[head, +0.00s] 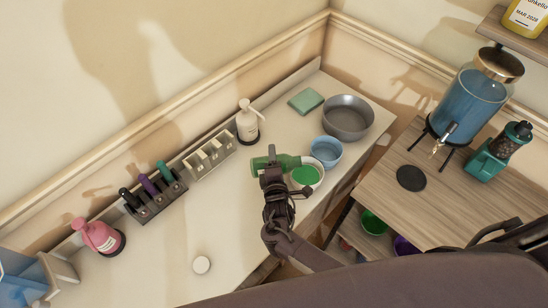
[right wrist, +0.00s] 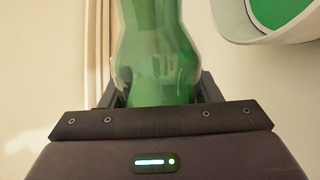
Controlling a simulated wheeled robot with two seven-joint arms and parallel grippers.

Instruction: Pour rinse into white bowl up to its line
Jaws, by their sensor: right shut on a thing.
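My right gripper (head: 272,163) is shut on a green bottle (head: 289,161). The bottle lies nearly level in the head view, its neck pointing right toward the white bowl. In the right wrist view the translucent green bottle (right wrist: 158,50) rises between the fingers. The white bowl (head: 320,182) stands on the counter just right of the gripper, with green liquid inside. Its white wall shows at the top right of the wrist view (right wrist: 226,22). I cannot make out its line or a stream from the bottle. My left gripper is not in view.
A blue bowl (head: 326,152) stands close behind the white bowl, with a grey basin (head: 348,117) beyond. A white pump bottle (head: 247,124), a switch-like rack (head: 209,155) and a dark holder (head: 157,204) line the wall. The counter's front left is mostly clear.

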